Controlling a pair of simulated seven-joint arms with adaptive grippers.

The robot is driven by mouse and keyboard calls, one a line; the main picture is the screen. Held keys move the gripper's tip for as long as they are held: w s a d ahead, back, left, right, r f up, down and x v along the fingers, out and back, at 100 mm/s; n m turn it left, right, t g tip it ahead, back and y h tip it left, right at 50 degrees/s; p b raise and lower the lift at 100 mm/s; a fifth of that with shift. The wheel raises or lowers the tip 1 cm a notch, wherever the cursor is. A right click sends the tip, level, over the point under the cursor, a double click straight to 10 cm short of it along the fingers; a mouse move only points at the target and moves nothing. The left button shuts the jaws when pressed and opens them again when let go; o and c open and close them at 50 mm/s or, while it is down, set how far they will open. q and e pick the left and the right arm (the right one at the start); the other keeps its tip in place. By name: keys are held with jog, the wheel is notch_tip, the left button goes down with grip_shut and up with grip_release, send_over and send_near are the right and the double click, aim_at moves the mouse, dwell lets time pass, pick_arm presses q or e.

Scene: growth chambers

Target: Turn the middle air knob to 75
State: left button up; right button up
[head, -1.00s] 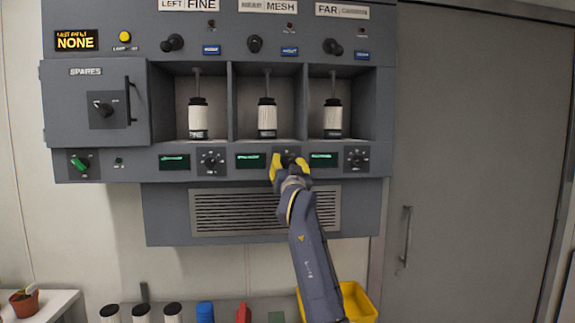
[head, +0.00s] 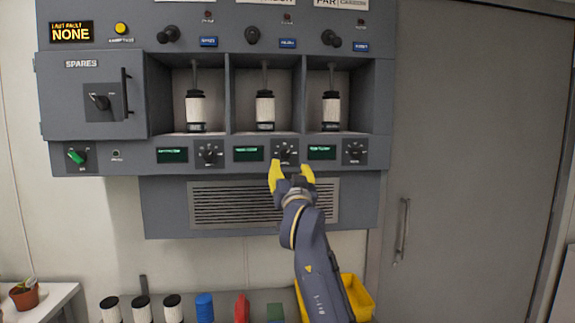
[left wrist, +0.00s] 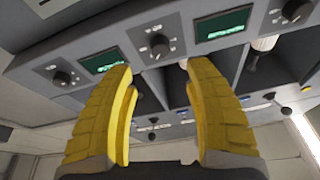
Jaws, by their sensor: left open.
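The middle air knob (head: 285,152) is a dark knob on a marked dial plate, right of the middle green display (head: 248,153) on the grey chamber panel. Its exact reading is too small to tell. My left gripper (head: 291,172) has yellow fingers and is open and empty, just below and in front of this knob. In the left wrist view the knob (left wrist: 158,45) shows beyond the gap between the open fingertips (left wrist: 160,70), apart from them. My right gripper is not in view.
Similar knobs stand to the left (head: 209,153) and right (head: 354,152). Above is a row of bays with white-and-black canisters (head: 265,108). A vent grille (head: 235,205) lies behind my arm. A yellow bin (head: 357,298) and several small items stand below.

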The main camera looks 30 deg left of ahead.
pick_arm(q)
jog(key=shift+v, duration=1.35)
